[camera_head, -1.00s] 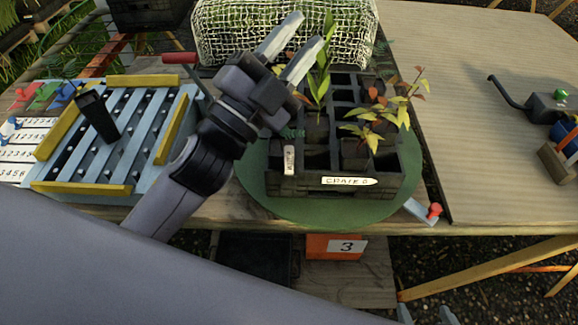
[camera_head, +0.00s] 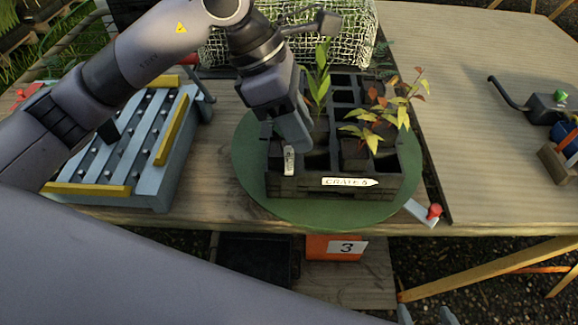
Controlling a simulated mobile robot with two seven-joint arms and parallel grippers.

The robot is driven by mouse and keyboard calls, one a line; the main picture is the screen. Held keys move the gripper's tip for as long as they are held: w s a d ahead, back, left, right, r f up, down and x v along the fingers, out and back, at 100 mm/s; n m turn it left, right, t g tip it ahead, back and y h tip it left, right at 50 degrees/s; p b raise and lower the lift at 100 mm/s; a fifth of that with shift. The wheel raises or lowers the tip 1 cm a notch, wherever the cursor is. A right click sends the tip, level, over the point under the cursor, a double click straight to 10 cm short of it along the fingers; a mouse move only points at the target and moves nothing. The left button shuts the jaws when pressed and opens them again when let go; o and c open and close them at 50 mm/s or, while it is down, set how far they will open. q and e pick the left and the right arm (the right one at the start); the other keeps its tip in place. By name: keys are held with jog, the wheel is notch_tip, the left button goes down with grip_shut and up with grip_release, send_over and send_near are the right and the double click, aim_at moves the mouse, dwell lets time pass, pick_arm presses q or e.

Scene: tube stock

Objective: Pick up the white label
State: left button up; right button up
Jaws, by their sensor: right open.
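A small white label (camera_head: 289,161) with dark writing stands upright at the front left of the black crate (camera_head: 290,187). My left gripper (camera_head: 297,146) points down from above, its fingertips right beside the upper part of this label. From this side the fingers overlap, so I cannot tell their gap or whether they touch the label. A second, wider white label (camera_head: 349,182) with a pointed end and "CRATE" lettering is on the crate's front wall. My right gripper (camera_head: 425,315) shows only as two separated fingertips at the bottom edge, open and empty.
The crate stands on a round green mat (camera_head: 300,213) and holds leafy plants (camera_head: 384,118). A blue rack with yellow bars (camera_head: 86,189) is to the left. White netting (camera_head: 350,38) stands behind. The right tabletop (camera_head: 470,160) is mostly clear.

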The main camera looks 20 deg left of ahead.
aim_at(289, 148)
pick_arm(q)
jog(key=f, duration=0.2)
jog(key=a+f+y, duration=0.1)
jog(key=f, duration=0.1)
jog(key=w+f+y+p, duration=0.1)
jog(key=f, duration=0.1)
jog(key=shift+w+a+f+t, duration=0.1)
jog(key=shift+a+f+t, duration=0.2)
jog(key=shift+a, duration=0.05)
grip_shut()
